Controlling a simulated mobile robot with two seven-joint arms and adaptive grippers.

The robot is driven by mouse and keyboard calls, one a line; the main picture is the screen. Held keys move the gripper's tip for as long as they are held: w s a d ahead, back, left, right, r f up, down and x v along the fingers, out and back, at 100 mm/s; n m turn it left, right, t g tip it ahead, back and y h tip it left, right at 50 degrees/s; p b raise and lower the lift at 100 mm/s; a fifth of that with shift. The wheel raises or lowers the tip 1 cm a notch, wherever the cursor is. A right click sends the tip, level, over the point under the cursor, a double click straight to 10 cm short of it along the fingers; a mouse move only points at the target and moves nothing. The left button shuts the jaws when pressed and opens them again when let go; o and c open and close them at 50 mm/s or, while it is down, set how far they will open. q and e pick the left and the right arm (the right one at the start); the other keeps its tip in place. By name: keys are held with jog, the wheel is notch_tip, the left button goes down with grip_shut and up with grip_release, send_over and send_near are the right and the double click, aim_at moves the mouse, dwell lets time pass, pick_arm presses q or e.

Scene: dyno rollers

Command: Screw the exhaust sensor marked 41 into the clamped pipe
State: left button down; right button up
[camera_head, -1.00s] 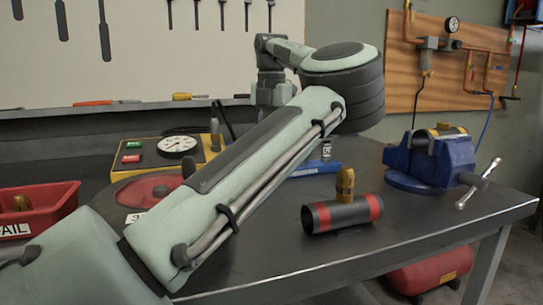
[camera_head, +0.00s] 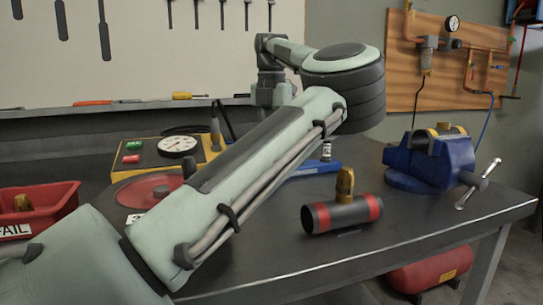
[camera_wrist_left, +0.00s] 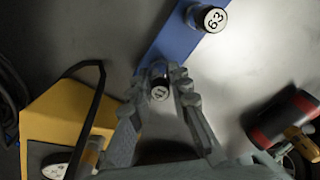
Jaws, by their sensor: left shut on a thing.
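The exhaust sensor marked 41 (camera_wrist_left: 159,90) is between the fingertips of my left gripper (camera_wrist_left: 163,82), which is shut on it. It is at the end of the blue rack (camera_wrist_left: 163,55); I cannot tell whether it is lifted clear. In the head view my own arm hides this gripper and most of the rack (camera_head: 318,170). The blue vise (camera_head: 455,160) at the right has a dark and yellow piece (camera_head: 440,132) in its jaws. A dark pipe with red bands (camera_head: 345,215) lies on the table with a brass fitting (camera_head: 345,184) upright on it. My right gripper is not in view.
A second sensor marked 63 (camera_wrist_left: 213,19) stands on the rack. A yellow gauge box (camera_head: 182,152) and a red round plate (camera_head: 150,189) are at the left. A red FAIL bin (camera_head: 62,204) is far left. The table between pipe and vise is clear.

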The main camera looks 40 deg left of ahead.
pick_arm(q)
jog(key=shift+r, duration=0.2)
notch_tip(320, 180, up, 6)
jog(key=p, duration=0.5)
jog(key=shift+f, duration=0.15)
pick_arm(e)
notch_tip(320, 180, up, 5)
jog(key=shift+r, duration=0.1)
